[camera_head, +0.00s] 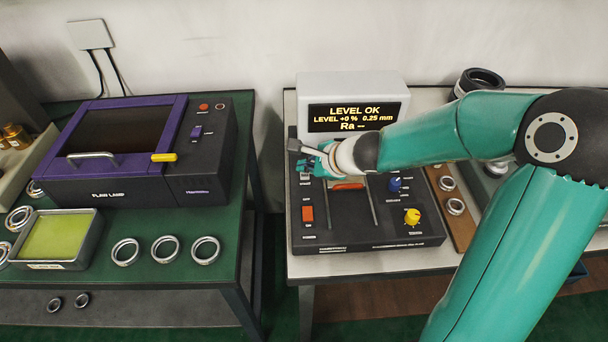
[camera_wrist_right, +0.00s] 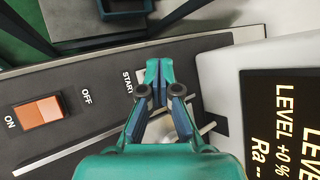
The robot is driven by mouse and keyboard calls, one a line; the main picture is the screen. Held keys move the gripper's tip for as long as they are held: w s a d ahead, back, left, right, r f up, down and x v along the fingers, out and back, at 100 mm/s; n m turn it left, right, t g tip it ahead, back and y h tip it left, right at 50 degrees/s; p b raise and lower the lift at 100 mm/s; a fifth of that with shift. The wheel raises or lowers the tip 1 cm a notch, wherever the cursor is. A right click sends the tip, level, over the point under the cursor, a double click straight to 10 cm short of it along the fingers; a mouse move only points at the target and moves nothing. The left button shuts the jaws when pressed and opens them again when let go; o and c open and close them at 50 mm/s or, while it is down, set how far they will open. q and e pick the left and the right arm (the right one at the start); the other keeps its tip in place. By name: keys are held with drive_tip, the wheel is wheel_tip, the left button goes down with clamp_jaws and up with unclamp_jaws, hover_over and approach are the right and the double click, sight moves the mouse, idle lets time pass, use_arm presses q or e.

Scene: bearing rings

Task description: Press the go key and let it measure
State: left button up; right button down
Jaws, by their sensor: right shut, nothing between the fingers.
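The measuring device (camera_head: 330,235) is a dark console with a display (camera_head: 355,117) reading "LEVEL OK", "LEVEL +0 % 0.25 mm" and "Ra --". My right gripper (camera_head: 312,163) is shut and empty over the console's back left part. In the right wrist view my gripper's fingertips (camera_wrist_right: 158,68) are beside the "START" label (camera_wrist_right: 128,82). A pale key there is mostly hidden behind the fingers, and I cannot tell whether they touch it. An orange on/off switch (camera_wrist_right: 38,113) also shows in the head view (camera_head: 307,214). My left gripper is not in view.
The console also bears a blue knob (camera_head: 394,184), a yellow knob (camera_head: 412,216) and a red-orange part (camera_head: 347,186). Several rings, a purple-lidded machine (camera_head: 205,165) and a tray with a green pad (camera_head: 90,255) stand on the left table. Rings lie on a brown strip (camera_head: 463,230) at right.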

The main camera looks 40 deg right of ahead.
sight(306, 177)
drive_tip(key=shift+f, duration=0.15)
idle(0.7)
drive_tip(key=shift+f+b, duration=0.2)
drive_tip(key=shift+b, duration=0.2)
drive_tip(key=shift+f+b, duration=0.4)
idle(0.4)
drive_tip(key=shift+r, duration=0.1)
drive_tip(key=shift+r+p, duration=0.7)
drive_tip(key=shift+p, duration=0.05)
wheel_tip(306, 177, up, 5)
drive_tip(key=p, duration=0.4)
drive_tip(key=shift+p, duration=0.4)
idle(0.5)
